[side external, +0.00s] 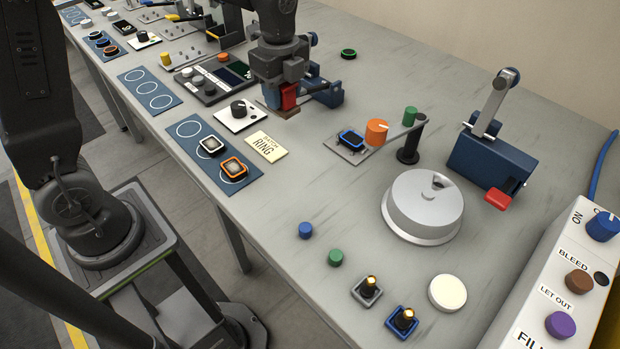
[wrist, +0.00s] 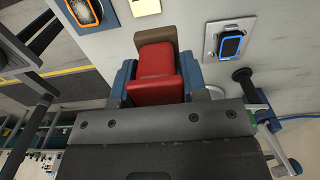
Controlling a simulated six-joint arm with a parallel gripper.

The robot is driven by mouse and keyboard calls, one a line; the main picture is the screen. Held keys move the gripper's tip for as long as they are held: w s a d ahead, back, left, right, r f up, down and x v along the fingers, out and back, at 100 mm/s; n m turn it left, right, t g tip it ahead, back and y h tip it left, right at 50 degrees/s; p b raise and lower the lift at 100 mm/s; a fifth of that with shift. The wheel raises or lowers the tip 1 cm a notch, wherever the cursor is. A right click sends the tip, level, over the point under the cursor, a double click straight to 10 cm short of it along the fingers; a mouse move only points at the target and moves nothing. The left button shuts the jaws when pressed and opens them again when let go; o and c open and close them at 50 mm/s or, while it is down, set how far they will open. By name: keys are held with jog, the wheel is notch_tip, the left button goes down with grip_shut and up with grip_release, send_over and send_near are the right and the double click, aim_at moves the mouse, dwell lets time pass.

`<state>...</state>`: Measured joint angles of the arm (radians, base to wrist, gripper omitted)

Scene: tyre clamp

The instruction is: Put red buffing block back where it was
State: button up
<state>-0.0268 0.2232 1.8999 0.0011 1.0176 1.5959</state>
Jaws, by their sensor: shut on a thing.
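The red buffing block (side external: 289,95) has a red body and a brown pad along its lower edge. My gripper (side external: 291,92) is shut on it, with a blue finger on each side. In the wrist view the red block (wrist: 155,62) sits between the blue fingers of my gripper (wrist: 156,78), and the brown pad sticks out beyond them. The block is low over the grey bench (side external: 330,205); I cannot tell whether it touches it. Its underside is hidden.
Left of the block stand a black knob on a white plate (side external: 238,110) and a RING label (side external: 267,146). Toward the right are a blue-framed switch (side external: 350,140), an orange knob (side external: 377,132) and a black post (side external: 410,145). A round silver drum (side external: 424,205) stands nearer the front.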

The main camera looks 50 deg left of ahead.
jog(key=s+a+f, duration=0.1)
jog(key=s, duration=0.3)
jog(key=d+f, duration=0.2)
jog(key=d, duration=0.1)
jog(key=w+d+f, duration=0.1)
jog(key=d+f, duration=0.1)
jog(key=d, duration=0.2)
jog(key=d+f, duration=0.2)
jog(key=d, duration=0.1)
jog(key=shift+w+d+f, duration=0.25)
jog(key=shift+w+f, duration=0.05)
jog(key=shift+w, duration=0.1)
jog(key=shift+f, duration=2)
jog(key=shift+f, duration=0.2)
jog(key=o, duration=0.9)
jog(key=shift+r, duration=0.1)
